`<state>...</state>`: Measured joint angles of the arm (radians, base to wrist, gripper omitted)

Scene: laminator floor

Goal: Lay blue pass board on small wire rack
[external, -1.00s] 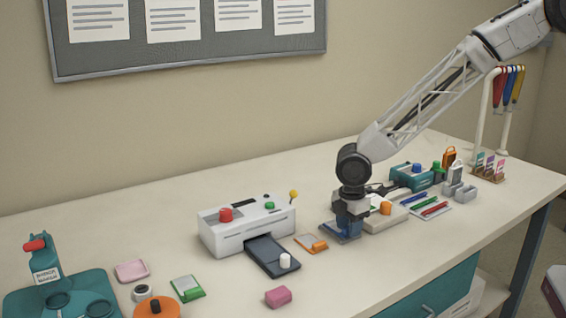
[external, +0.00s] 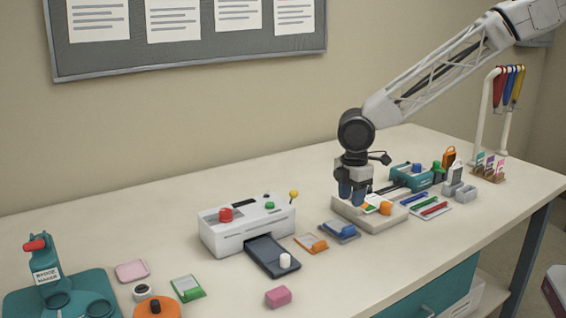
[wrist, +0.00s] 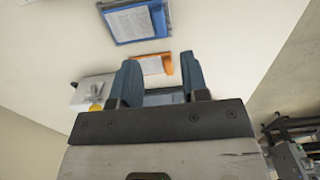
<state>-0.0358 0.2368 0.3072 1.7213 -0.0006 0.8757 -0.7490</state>
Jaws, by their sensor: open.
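The blue pass board (external: 340,231) lies flat on the table, right of an orange board, with its blue grip on top. It also shows at the top of the wrist view (wrist: 134,22). My gripper (external: 354,205) is open and empty, pointing down above the left part of the beige tray unit, behind and right of the blue board and apart from it. In the wrist view my two blue fingers (wrist: 158,82) stand apart with nothing held between them. I cannot clearly make out a small wire rack.
The orange board (external: 311,244) lies between the blue board and the white laminator (external: 247,224) with its dark tray (external: 272,256). The beige tray unit (external: 369,221) has an orange knob.

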